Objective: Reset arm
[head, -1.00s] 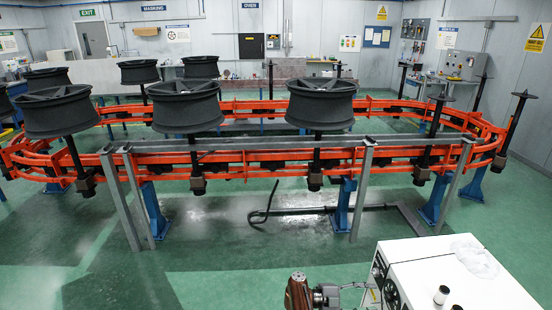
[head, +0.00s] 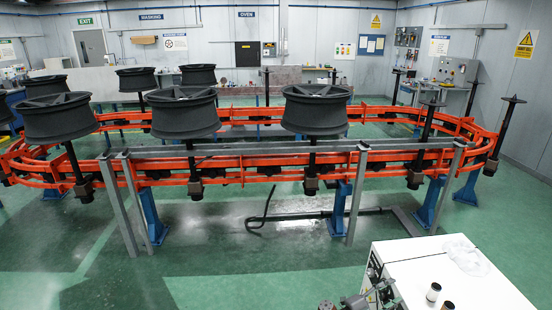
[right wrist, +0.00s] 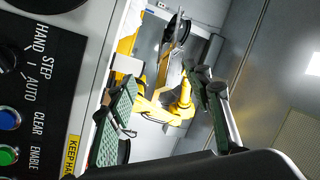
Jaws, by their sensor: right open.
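My right gripper (head: 386,290) is at the bottom edge of the head view, beside the left side of the white machine (head: 455,285). In the right wrist view its two green-padded fingers (right wrist: 165,108) stand apart with nothing between them. My left gripper is not in view. Black wheels, such as a front one (head: 316,110) and another beside it (head: 185,113), sit on spindles along the orange conveyor rail (head: 250,160). An empty spindle (head: 502,135) stands at the right end of the loop. The gripper is well in front of the rail.
A control panel (right wrist: 30,100) with knobs and coloured buttons is close at the left of the right wrist view. A yellow robot arm (right wrist: 180,100) shows beyond the fingers.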

